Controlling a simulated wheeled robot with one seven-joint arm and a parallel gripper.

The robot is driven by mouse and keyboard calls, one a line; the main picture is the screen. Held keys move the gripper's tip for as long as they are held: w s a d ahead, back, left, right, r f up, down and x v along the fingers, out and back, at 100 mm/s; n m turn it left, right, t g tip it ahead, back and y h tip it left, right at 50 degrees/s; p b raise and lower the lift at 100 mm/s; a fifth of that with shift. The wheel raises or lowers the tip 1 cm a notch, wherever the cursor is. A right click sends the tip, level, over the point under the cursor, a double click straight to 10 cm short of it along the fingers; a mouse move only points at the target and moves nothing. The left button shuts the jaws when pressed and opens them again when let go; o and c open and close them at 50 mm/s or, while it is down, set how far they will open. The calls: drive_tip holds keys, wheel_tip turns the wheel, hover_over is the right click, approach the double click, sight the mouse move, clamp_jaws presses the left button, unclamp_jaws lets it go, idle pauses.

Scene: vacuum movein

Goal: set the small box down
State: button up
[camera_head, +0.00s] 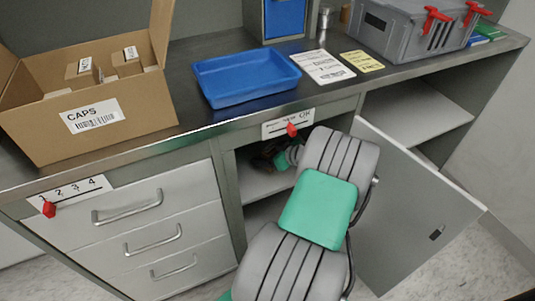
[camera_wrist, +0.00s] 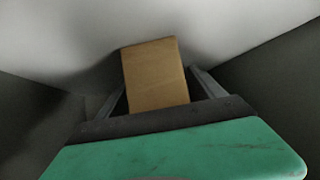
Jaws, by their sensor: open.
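My gripper (camera_wrist: 158,80) is open, with one finger on each side of a small plain brown box (camera_wrist: 155,75) in the wrist view. The box lies between the fingers, against a pale grey surface. I cannot tell whether either finger touches it. In the head view my arm reaches into the open cabinet compartment (camera_head: 255,183) under the counter. There my gripper is mostly hidden in shadow behind my arm, and the small box cannot be made out clearly.
The cabinet door (camera_head: 410,215) stands open to the right of my arm. Dark walls flank my gripper in the wrist view. On the counter are an open CAPS carton (camera_head: 135,125), a blue tray (camera_head: 245,92) and a grey case (camera_head: 400,40). Closed drawers (camera_head: 150,235) stand left.

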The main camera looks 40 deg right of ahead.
drive_tip(key=p+v, duration=0.3)
drive_tip(key=v, duration=0.9)
drive_tip(key=shift+r, duration=0.15)
